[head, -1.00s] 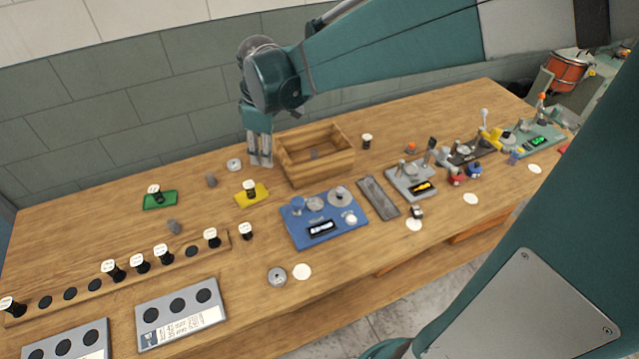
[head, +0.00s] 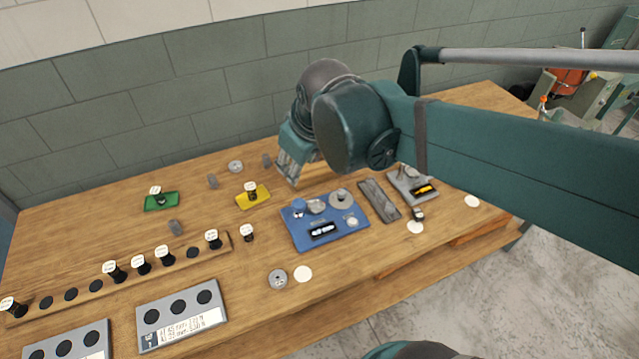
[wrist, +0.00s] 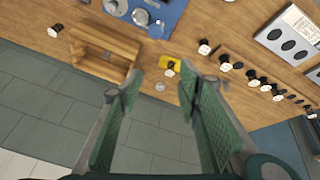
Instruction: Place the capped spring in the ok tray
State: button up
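My gripper (head: 290,175) is above the table behind the blue machine. In the wrist view its two fingers (wrist: 158,88) are spread apart with nothing held between them. A wooden box (wrist: 92,65) lies left of the fingers in the wrist view; a small grey piece (wrist: 107,56) is inside it. My arm hides most of it in the head view. A green tray (head: 150,204) and a yellow tray (head: 246,202) each carry a dark piece with a white tag. Small grey cylinders (head: 212,181) stand or lie on the table. I cannot tell which thing is the capped spring.
A blue machine (head: 300,236) stands mid-table. A wooden rack (head: 90,284) with several tagged dark pieces and grey panels (head: 178,314) are at the left front. A grey ring (head: 235,166) lies near the back edge. A grey slotted plate (head: 379,200) is right of the machine.

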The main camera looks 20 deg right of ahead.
jog(key=s+d+f+m+t, duration=0.1)
jog(key=s+m, duration=0.3)
jog(key=s, duration=0.5)
jog(key=shift+d+m+t, duration=0.4)
jog(key=shift+d+t, duration=0.1)
jog(key=shift+d, duration=0.05)
